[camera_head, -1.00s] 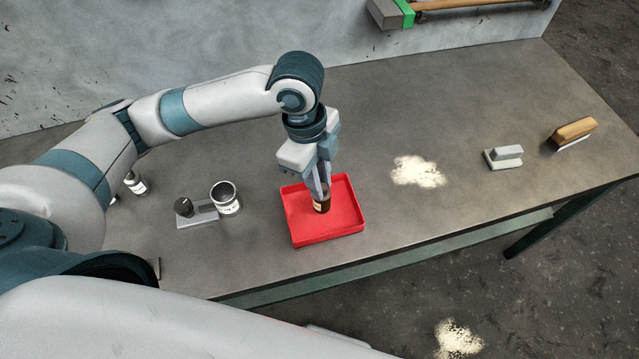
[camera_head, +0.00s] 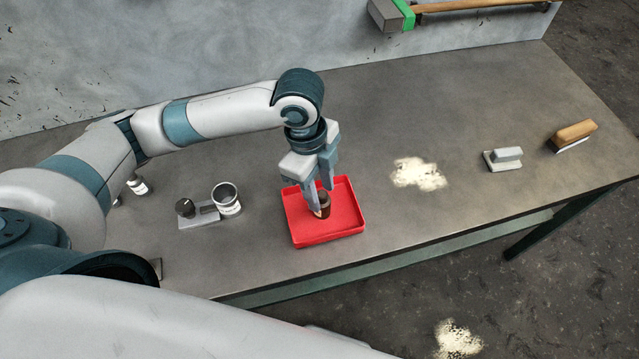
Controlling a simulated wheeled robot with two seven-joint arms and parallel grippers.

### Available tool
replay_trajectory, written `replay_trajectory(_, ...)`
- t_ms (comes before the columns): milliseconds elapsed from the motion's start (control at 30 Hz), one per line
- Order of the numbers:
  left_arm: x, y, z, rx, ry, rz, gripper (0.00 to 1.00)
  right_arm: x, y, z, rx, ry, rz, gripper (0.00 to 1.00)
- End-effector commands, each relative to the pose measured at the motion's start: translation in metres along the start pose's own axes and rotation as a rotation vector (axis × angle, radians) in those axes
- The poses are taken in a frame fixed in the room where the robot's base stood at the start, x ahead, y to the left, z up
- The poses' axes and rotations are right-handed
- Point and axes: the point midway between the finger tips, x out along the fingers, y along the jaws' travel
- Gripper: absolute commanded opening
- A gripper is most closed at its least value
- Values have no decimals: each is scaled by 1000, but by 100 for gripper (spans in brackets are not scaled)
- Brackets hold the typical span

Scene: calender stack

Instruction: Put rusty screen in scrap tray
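The rusty screen, a small dark brown cylinder (camera_head: 324,205), stands in the red scrap tray (camera_head: 345,228) near its middle. My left gripper (camera_head: 320,197) is over the tray, right at the screen, pointing down. Its two fingers are spread apart, one on the near left side of the screen and one behind it. The fingers hide part of the screen, and I cannot tell whether one still touches it. My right gripper is not in view.
A metal cup (camera_head: 226,200) stands by a small grey holder with a dark knob (camera_head: 185,207), left of the tray. A pale powder patch (camera_head: 418,173), a grey block (camera_head: 502,159) and a wooden brush (camera_head: 573,135) lie to the right. The bench's back middle is clear.

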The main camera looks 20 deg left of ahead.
Motion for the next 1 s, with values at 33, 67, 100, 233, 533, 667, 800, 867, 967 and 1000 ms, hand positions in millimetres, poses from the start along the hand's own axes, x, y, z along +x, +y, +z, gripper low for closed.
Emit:
replay_trajectory(33, -1, 0, 0, 0, 0, -1, 36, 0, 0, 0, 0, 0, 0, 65)
replay_trajectory(67, -1, 0, 0, 0, 0, -1, 36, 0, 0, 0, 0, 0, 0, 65)
replay_trajectory(100, -3, 0, -1, 0, 0, -1, 36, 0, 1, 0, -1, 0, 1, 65)
replay_trajectory(233, -11, -1, 0, 0, 1, -2, 36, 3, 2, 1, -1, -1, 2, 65)
replay_trajectory(533, -55, -2, 0, 1, 0, -6, 36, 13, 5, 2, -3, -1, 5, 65)
replay_trajectory(667, -79, -2, 0, 1, -1, -6, 36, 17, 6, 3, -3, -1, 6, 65)
replay_trajectory(800, -101, -1, 0, 1, -1, -4, 36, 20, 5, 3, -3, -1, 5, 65)
replay_trajectory(867, -108, -1, 0, 0, -1, -3, 36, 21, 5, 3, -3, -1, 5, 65)
replay_trajectory(967, -117, -1, 0, 0, 0, -3, 36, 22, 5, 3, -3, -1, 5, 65)
replay_trajectory(1000, -119, 0, -1, 0, 0, -1, 36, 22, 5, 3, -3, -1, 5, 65)
